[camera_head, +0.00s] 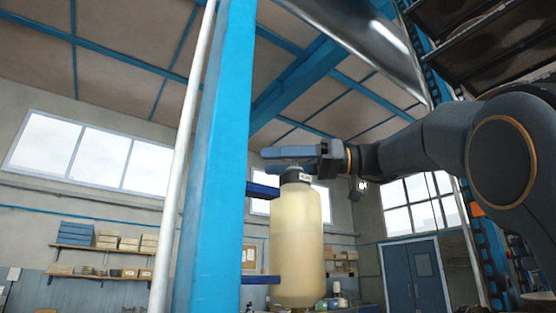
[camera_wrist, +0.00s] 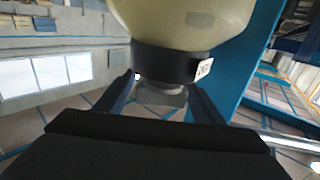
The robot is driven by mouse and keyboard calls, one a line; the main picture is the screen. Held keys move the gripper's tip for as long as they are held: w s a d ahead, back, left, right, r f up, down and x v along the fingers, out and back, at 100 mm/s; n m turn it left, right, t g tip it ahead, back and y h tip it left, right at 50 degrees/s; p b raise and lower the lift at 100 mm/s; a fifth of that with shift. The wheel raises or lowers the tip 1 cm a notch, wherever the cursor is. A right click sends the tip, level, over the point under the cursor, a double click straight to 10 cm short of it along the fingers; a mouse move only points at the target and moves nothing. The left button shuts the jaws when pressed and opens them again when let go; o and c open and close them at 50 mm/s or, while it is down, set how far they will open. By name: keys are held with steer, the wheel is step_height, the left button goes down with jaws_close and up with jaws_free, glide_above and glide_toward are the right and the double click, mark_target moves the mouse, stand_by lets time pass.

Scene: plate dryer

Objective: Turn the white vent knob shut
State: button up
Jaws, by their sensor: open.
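My gripper (camera_wrist: 160,84) is open, with one finger on each side of the knob. A gap shows between the knob and each finger. In the head view my gripper (camera_head: 292,153) reaches in from the right at the top of the upright tank (camera_head: 298,240). It largely hides the knob there. How far the knob is turned cannot be told.
A blue post (camera_head: 212,180) stands left of the tank, with blue brackets (camera_head: 262,190) reaching toward it. A white pipe (camera_head: 182,160) runs along the post. A dark rack (camera_head: 480,40) hangs at upper right. Shelves with boxes (camera_head: 75,234) are on the far wall.

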steer(key=c, duration=1)
steer(key=shift+c, duration=0.2)
